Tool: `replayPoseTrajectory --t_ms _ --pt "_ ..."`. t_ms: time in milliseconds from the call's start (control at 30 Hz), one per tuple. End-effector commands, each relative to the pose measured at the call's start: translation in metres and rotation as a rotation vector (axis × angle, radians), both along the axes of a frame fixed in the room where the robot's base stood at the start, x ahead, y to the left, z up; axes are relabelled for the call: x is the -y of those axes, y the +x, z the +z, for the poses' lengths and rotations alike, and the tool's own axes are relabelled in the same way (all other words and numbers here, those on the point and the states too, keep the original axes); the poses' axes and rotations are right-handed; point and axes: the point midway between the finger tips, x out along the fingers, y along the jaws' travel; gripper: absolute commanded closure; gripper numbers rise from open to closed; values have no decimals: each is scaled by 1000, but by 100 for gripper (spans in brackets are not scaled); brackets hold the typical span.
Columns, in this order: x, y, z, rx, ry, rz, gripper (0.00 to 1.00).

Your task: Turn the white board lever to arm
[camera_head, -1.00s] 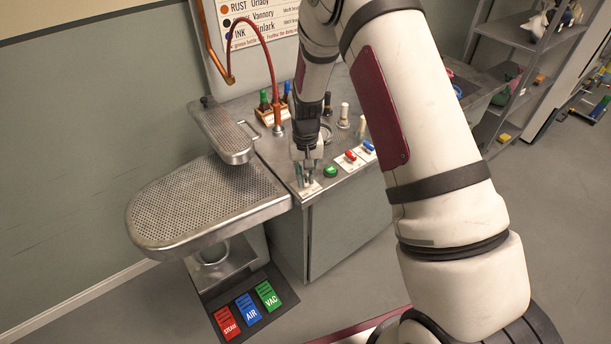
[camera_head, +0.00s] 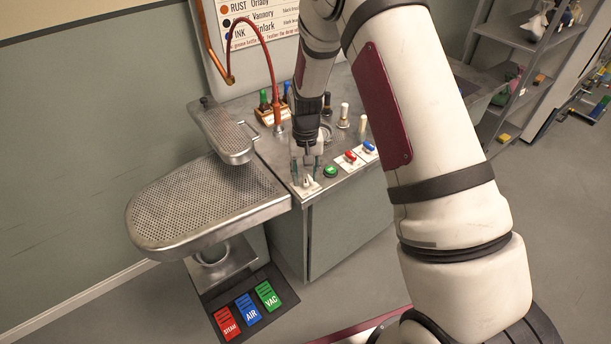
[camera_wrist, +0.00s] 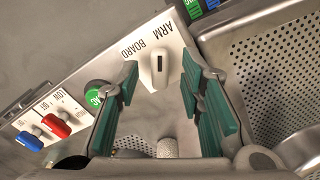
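The white lever (camera_wrist: 160,68) with a dark slot sits on a white plate (camera_wrist: 182,42) lettered ARM and BOARD. In the head view the lever (camera_head: 308,181) is small, at the counter's front left corner. My gripper (camera_head: 305,174) is above it, fingers pointing down. Its green finger pads stand wide apart on either side of the lever in the wrist view (camera_wrist: 159,78), with a gap on both sides. It is open and empty.
A green VAC button (camera_head: 330,171) is close on the right, then a red lever (camera_head: 351,155) and a blue lever (camera_head: 369,146). The perforated metal board (camera_head: 205,200) is to the left, with a smaller one (camera_head: 222,132) above. Bottles (camera_head: 265,101) stand behind.

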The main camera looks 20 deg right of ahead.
Motion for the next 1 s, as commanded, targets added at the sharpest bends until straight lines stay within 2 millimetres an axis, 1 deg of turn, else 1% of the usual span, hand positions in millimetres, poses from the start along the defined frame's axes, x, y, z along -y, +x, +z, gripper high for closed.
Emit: replayPoseTrajectory --t_ms 33,300,400,500,600,700,1000 --pt "0 1 10 5 0 0 65" --pt "0 1 64 5 0 -1 65" --pt "0 0 82 4 0 -1 65" --pt "0 0 95 2 0 -1 65" --pt "0 0 104 2 0 -1 65" --pt "0 0 108 1 0 -1 65" --pt "0 0 108 1 0 -1 65"
